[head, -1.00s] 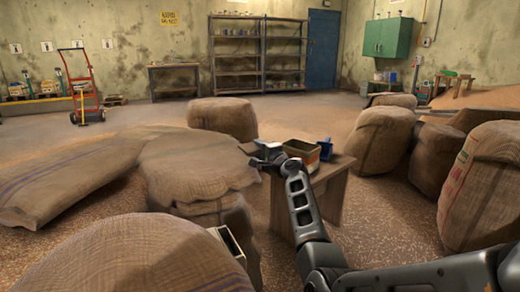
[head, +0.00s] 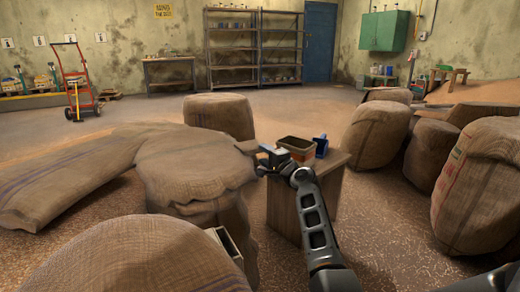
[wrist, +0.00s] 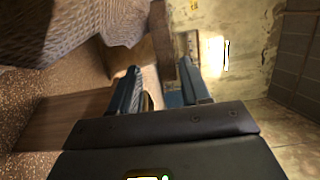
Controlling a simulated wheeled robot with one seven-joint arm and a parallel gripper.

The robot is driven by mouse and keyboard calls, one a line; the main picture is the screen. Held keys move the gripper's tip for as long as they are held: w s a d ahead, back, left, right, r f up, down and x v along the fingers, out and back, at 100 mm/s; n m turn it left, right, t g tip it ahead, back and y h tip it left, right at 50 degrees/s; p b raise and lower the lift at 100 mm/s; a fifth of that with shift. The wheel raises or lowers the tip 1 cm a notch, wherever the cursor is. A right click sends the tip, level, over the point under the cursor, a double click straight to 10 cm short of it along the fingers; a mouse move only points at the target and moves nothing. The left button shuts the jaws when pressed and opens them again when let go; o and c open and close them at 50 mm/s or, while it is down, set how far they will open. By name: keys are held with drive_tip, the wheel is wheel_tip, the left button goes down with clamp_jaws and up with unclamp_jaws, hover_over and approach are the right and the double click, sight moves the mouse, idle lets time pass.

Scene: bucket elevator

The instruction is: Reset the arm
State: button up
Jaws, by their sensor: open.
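My arm reaches in from the lower right in the head view, and my gripper (head: 270,162) is over the near left edge of a small wooden stand (head: 290,205). In the wrist view my gripper's two fingers (wrist: 168,90) are spread apart, and I see nothing held between them. An open-topped tin (head: 297,150) and a blue scoop-like item (head: 321,145) stand on the stand, just beyond and right of my gripper.
Bulging sacks crowd the left, including a wide one (head: 190,170) beside my gripper and a near one (head: 130,255). More sacks (head: 480,185) stand at right. Open floor (head: 300,105) lies behind, before the shelves (head: 255,50). A narrow open box (head: 226,245) sits between near sacks.

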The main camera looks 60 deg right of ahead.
drive_tip(key=shift+s+a, duration=0.25)
drive_tip(key=shift+s, duration=0.25)
drive_tip(key=s+a+f+n+g+y, duration=0.1)
drive_tip(key=s+a+f+n, duration=0.3)
drive_tip(key=s+a+f, duration=0.4)
drive_tip(key=s+a+f+n+g, duration=0.1)
drive_tip(key=s+a+f+n, duration=0.25)
drive_tip(key=a+f, duration=0.45)
drive_tip(key=s+a+r+n+y, duration=0.25)
drive_tip(key=s+a+n, duration=0.65)
drive_tip(key=s+a, duration=1)
drive_tip(key=s+a+r+n+y, duration=0.4)
drive_tip(key=s+a+r+n, duration=0.3)
drive_tip(key=s+a+r, duration=0.4)
wheel_tip(320, 180, up, 25)
drive_tip(key=p, duration=2.5)
drive_tip(key=shift+s+a+t+p, duration=0.2)
drive_tip(key=shift+s+t+p, duration=0.1)
drive_tip(key=shift+s, duration=0.15)
